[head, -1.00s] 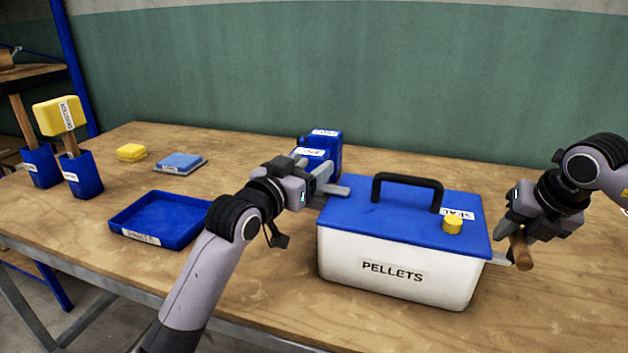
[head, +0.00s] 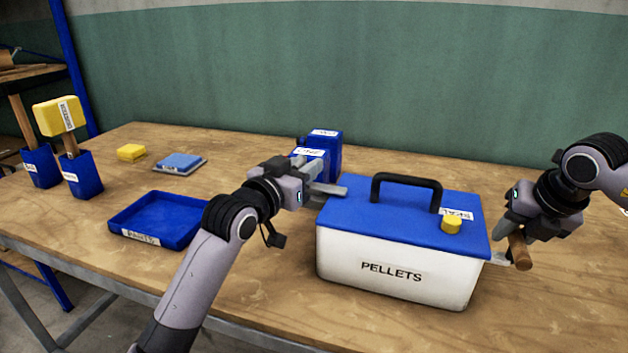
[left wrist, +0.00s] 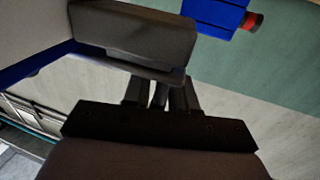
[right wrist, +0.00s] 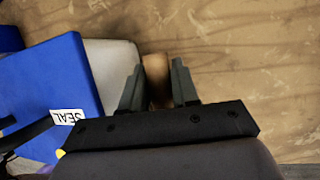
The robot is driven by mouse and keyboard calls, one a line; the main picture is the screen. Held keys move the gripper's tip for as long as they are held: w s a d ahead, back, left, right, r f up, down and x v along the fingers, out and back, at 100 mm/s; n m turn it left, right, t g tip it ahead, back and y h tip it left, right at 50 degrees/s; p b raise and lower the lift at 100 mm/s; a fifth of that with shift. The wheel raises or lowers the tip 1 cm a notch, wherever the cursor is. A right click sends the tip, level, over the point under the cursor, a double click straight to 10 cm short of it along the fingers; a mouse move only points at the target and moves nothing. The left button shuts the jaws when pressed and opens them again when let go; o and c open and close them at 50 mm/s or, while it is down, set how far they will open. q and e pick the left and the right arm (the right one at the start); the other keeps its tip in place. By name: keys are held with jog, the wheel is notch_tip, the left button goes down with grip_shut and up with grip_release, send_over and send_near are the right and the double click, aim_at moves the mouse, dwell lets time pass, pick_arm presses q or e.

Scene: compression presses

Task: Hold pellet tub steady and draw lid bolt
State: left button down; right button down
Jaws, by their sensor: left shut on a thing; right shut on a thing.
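The white pellet tub (head: 440,288), marked PELLETS, stands on the bench with its blue lid (head: 350,210) on. The lid has a black handle (head: 408,180), a yellow knob (head: 452,224) and a SEAL label. My left gripper (head: 325,189) is shut on a grey side grip (head: 333,190) at the tub's left end; this grip looms large in the left wrist view (left wrist: 135,30). My right gripper (head: 512,238) is shut on the wooden handle of the bolt (head: 520,252) at the tub's right end. The handle shows between the fingers in the right wrist view (right wrist: 157,75). The bolt's shaft is mostly hidden.
An empty blue tray (head: 150,215) lies left of my left arm. Blue labelled containers (head: 326,150) stand behind my left gripper.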

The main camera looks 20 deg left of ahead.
pick_arm(q)
jog(key=shift+w+a, duration=0.1)
jog(key=shift+a, duration=2)
pick_arm(e)
jog(key=shift+d, duration=0.3)
pick_arm(q)
jog(key=c, duration=0.8)
grip_release()
pick_arm(e)
jog(key=shift+a, duration=0.1)
jog(key=shift+a, duration=0.1)
pick_arm(q)
jog(key=v, duration=1.2)
jog(key=shift+d, duration=0.15)
pick_arm(e)
jog(key=shift+a, duration=0.15)
jog(key=c, duration=0.8)
grip_release()
